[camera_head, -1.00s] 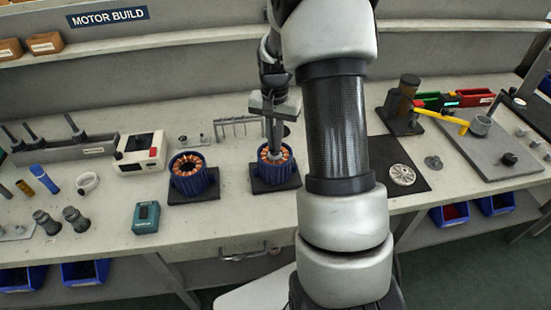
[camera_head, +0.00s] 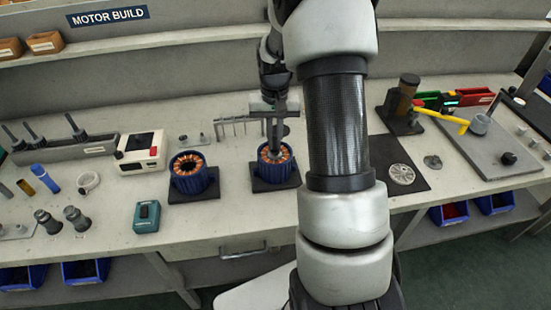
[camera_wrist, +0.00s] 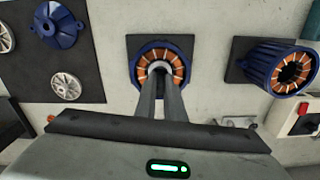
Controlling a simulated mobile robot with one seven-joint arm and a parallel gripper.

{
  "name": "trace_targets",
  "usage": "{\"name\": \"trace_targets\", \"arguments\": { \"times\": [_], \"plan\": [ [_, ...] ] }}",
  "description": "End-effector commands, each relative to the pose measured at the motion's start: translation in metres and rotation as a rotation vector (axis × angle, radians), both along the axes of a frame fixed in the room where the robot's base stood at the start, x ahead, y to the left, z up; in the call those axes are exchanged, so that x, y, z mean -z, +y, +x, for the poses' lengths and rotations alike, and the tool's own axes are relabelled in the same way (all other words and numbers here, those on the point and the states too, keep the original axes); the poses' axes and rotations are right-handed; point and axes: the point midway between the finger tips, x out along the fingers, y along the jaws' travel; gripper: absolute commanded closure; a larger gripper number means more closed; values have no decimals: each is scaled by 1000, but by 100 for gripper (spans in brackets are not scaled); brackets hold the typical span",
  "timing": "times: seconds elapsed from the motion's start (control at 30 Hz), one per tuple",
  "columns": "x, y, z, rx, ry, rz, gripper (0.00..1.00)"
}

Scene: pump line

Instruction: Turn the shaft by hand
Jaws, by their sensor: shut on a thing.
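A blue motor housing (camera_head: 276,179) with a ring of copper windings stands upright on a dark square pad at the middle of the bench. It also shows in the wrist view (camera_wrist: 181,66). My gripper (camera_head: 274,148) points straight down into its centre. The fingers (camera_wrist: 160,84) are close together and shut on the shaft (camera_wrist: 159,66), whose light grey rounded end shows at the fingertips in the wrist view. The fingers hide most of the shaft, and its lower part is inside the housing.
A second blue housing (camera_head: 193,180) with an open bore stands to the left on its own pad. A white and red device (camera_head: 141,152) and a teal box (camera_head: 146,216) are further left. A hook rack (camera_head: 236,125) stands behind. A dark mat (camera_head: 411,158) with a silver disc (camera_head: 402,174) lies right.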

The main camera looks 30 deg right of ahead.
Motion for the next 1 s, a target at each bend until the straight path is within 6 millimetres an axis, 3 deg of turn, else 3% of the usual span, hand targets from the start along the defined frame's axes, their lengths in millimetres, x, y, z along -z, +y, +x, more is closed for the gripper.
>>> {"name": "trace_targets", "arguments": {
  "times": [0.33,0.37,0.5,1.0],
  "plan": [
    [-3,1,1,707,-1,-2,100],
    [-2,0,1,742,-2,-1,89],
    [-1,0,1,729,-1,0,69],
    [0,0,0,725,1,0,73]
  ]
}}
